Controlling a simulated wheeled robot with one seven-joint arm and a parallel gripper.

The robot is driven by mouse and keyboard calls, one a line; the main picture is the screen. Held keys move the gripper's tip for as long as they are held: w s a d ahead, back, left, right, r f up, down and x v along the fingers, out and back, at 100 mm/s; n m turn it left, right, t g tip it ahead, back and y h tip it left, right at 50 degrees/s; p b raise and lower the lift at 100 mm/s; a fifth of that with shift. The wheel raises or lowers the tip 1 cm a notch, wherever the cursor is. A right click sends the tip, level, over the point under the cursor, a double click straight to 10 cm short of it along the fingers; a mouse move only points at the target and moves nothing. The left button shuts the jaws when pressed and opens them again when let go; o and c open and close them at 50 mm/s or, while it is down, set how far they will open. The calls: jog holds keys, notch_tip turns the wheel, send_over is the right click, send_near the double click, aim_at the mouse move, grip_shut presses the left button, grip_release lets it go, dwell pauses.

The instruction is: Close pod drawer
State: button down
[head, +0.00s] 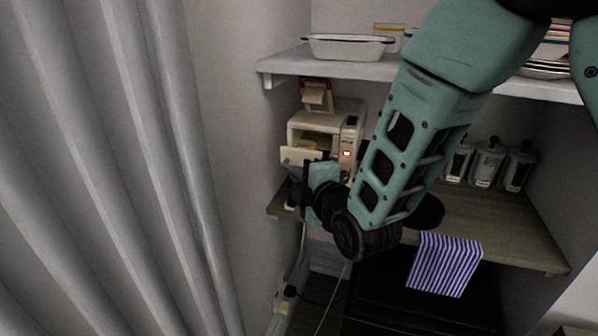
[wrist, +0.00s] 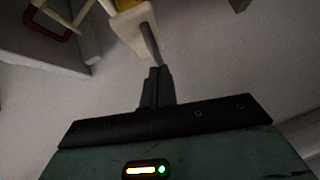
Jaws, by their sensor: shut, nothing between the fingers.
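A cream coffee machine (head: 328,128) stands on the wooden shelf in the head view. Its pod drawer (head: 300,157) sticks out at the front left, with something yellowish behind its front panel. My gripper (head: 293,171) is at the drawer's front, partly hidden by my own wrist. In the wrist view my gripper (wrist: 151,42) has its fingers together, with nothing between them. A cream part (wrist: 130,27), apparently the drawer, is close by the fingertips, with yellow (wrist: 124,4) at the top. I cannot tell whether the fingers touch it.
A white upper shelf (head: 290,62) holds a white dish (head: 348,47) above the machine. Several labelled jars (head: 487,163) stand at the right of the wooden shelf (head: 500,220). A striped cloth (head: 445,264) hangs over the front edge. A grey curtain (head: 130,170) fills the left.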

aim_at(313, 153)
dwell(0.3)
jog(key=w+d, duration=0.1)
jog(key=w, duration=0.2)
jog(key=w+d+b, duration=0.1)
jog(key=w, duration=0.1)
jog(key=w+d+b, duration=0.1)
jog(key=w, duration=0.2)
jog(key=shift+w+d+f, duration=0.1)
jog(key=shift+w, duration=0.2)
jog(key=shift+w+d, duration=0.15)
jog(key=shift+w+r, duration=0.1)
jog(key=shift+r, duration=0.15)
